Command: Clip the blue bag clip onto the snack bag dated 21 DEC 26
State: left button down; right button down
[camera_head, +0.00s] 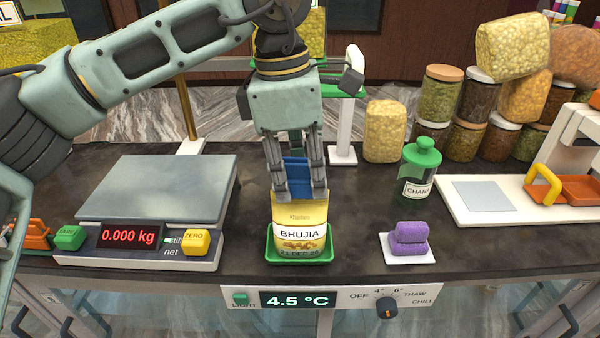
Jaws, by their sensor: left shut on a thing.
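The snack bag (299,215) is yellow, labelled BHUJIA, and its lower print reads 21 DEC 26. It stands upright in a small green tray (271,251) near the counter's front edge. My left gripper (296,188) points down over the bag's top edge, shut on the blue bag clip (295,167). The clip shows between the fingers, right at the bag's top. The fingertips overlap the top edge in the picture. I cannot tell whether the clip's jaws are around the bag. My right gripper is not in view.
A scale (158,188) reading 0.000 kg stands at left. A purple sponge-like block (409,240) on a white pad and a green-lidded jar (421,170) stand to the right. Stacked jars and snack packs (513,48) fill the back right. Dark counter is clear around the bag's right side.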

pick_arm(q)
jog(key=shift+f, duration=0.1)
dwell(0.4)
jog(key=shift+f+b, duration=0.6)
jog(key=shift+f, duration=0.1)
jog(key=c, duration=1.5)
grip_release()
jog(key=shift+o, duration=0.7)
jog(key=o, duration=0.4)
jog(key=shift+r, duration=0.15)
